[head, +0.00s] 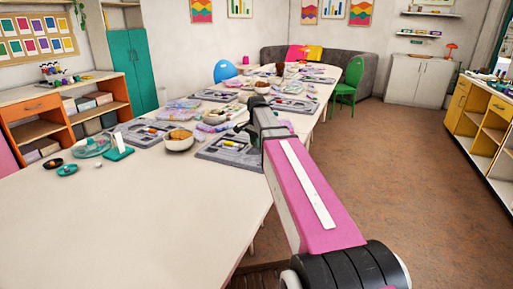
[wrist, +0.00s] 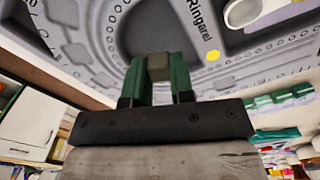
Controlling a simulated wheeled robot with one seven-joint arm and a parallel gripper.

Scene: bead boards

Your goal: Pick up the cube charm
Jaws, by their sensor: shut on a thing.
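In the wrist view my gripper (wrist: 159,80) has dark green fingers shut on a small olive-grey cube charm (wrist: 159,66). The cube sits between the fingertips, in front of the grey bead board (wrist: 75,55). I cannot tell whether the cube still touches the board. In the head view my gripper (head: 243,133) is over the nearest grey bead board (head: 243,160), at the end of my pink arm. The cube cannot be made out there.
A yellow bead (wrist: 212,55) lies on the board near printed lettering, beside a white cup-like piece (wrist: 243,12). A bowl of orange-brown pieces (head: 179,140) stands left of the board. More boards and bowls line the long table (head: 130,215); its near end is clear.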

